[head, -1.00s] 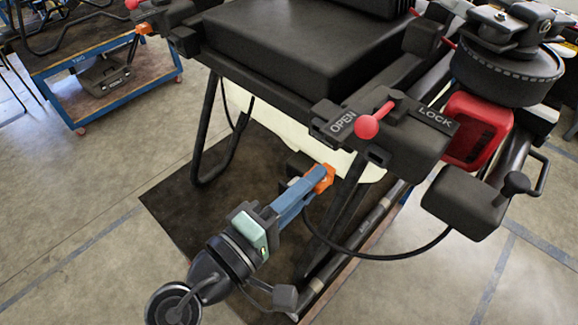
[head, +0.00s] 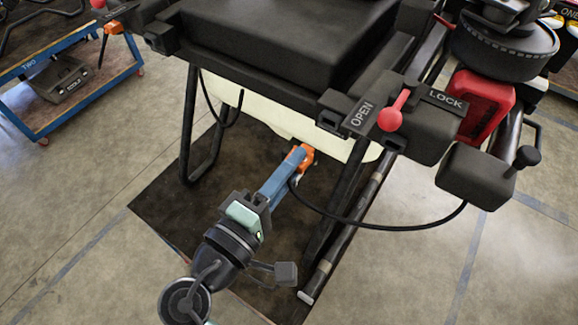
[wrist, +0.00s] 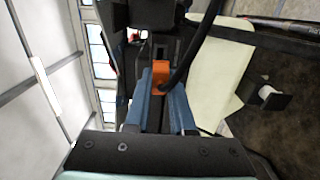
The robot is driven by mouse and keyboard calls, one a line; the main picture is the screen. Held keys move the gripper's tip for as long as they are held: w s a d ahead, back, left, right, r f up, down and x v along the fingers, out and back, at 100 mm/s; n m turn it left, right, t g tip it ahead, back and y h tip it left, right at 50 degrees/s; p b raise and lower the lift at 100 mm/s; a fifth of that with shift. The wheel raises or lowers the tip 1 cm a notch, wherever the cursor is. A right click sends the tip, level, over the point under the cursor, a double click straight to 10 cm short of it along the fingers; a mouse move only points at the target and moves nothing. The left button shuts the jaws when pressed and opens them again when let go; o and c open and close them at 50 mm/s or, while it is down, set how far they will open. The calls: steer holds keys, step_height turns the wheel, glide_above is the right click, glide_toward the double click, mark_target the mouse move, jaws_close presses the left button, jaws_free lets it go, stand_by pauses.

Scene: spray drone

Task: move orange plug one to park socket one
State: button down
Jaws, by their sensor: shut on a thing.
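My gripper (head: 288,168) is shut on an orange plug (head: 304,156), held at its blue fingertips below the drone's black corner block. In the wrist view the orange plug (wrist: 160,73) sits between the blue fingers of my gripper (wrist: 160,95). A black cable (head: 370,226) runs from the plug in a loose loop to the right. The plug's front end is partly hidden, and I see it in no socket. I cannot tell which opening is park socket one; a dark socket-like opening (head: 329,120) shows on the corner block's left end.
A red-knobbed lever (head: 392,118) stands between the OPEN and LOCK labels. A pale tank (head: 265,118) lies behind the plug, under the black battery (head: 290,35). Black landing legs (head: 190,125) flank the space. Another orange plug (head: 114,27) is at the far left, near a blue cart (head: 75,105).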

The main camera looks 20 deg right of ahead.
steer(key=shift+x, duration=2.55)
steer(key=shift+x, duration=1.25)
steer(key=c, duration=0.7)
jaws_free()
steer(key=shift+s+a+f+b, duration=0.1)
steer(key=shift+s+a+b, duration=0.2)
steer(key=shift+a+b, duration=0.15)
steer(key=b, duration=0.4)
glide_toward(308, 148)
steer(key=shift+w+f, duration=0.1)
steer(key=shift+f, duration=0.15)
